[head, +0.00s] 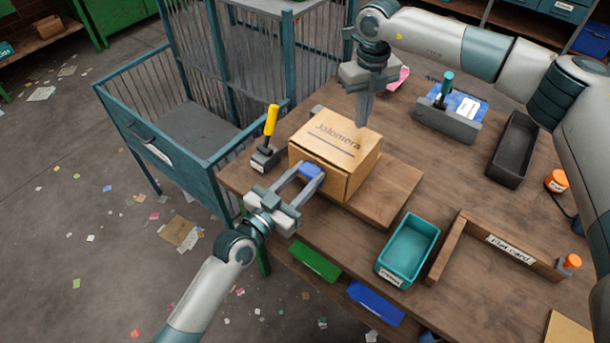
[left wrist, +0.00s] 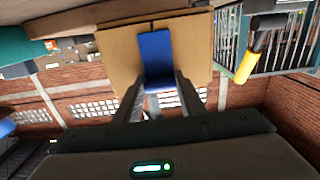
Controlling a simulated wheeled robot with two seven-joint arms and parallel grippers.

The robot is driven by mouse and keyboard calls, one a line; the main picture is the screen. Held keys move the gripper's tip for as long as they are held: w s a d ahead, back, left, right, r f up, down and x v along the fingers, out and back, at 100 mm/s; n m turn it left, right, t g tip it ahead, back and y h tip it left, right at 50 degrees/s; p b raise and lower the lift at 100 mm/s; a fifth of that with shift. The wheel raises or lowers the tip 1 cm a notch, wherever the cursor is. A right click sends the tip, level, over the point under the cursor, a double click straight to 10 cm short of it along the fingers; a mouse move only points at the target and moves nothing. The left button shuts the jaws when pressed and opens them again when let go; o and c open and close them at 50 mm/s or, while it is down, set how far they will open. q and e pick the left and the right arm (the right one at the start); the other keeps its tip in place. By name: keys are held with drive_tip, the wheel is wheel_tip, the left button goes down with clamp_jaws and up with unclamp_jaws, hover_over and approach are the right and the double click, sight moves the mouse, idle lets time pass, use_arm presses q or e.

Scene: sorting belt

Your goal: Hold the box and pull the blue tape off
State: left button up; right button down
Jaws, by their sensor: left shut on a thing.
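A cardboard box (head: 335,140) printed "Jalomera" sits on a wooden board on the workbench; it also shows in the left wrist view (left wrist: 113,55). A blue tape strip (head: 313,169) is on its near left side, and in the left wrist view it lies along the box face (left wrist: 155,55) between my fingers. My left gripper (head: 309,180) is shut on the tape's near end, close to the box. My right gripper (head: 362,122) points down with its fingertips at the box's top; the side-on view hides whether its fingers are apart.
A yellow-handled tool (head: 271,120) stands in a holder left of the box. A teal tray (head: 408,247), a wooden corner frame (head: 503,247) and a black tray (head: 514,150) lie to the right. A teal metal cage (head: 180,165) adjoins the bench.

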sight(307, 176)
drive_tip(key=shift+f, duration=1.45)
use_arm(q)
drive_tip(key=shift+s, duration=0.15)
use_arm(e)
drive_tip(key=shift+s+f, duration=0.25)
use_arm(q)
drive_tip(key=shift+s, duration=0.1)
use_arm(e)
drive_tip(key=shift+s+f, duration=0.2)
drive_tip(key=shift+f, duration=0.1)
idle(0.6)
use_arm(q)
drive_tip(key=shift+v, duration=2.55)
use_arm(e)
drive_tip(key=shift+r, duration=0.15)
drive_tip(key=shift+w+r, duration=0.2)
drive_tip(key=shift+r, duration=0.25)
drive_tip(key=shift+w+r, duration=0.2)
drive_tip(key=shift+r, duration=1.65)
use_arm(q)
drive_tip(key=shift+w, duration=0.3)
use_arm(e)
drive_tip(key=shift+r, duration=2.25)
use_arm(q)
drive_tip(key=shift+s, duration=0.1)
use_arm(e)
drive_tip(key=shift+f, duration=0.1)
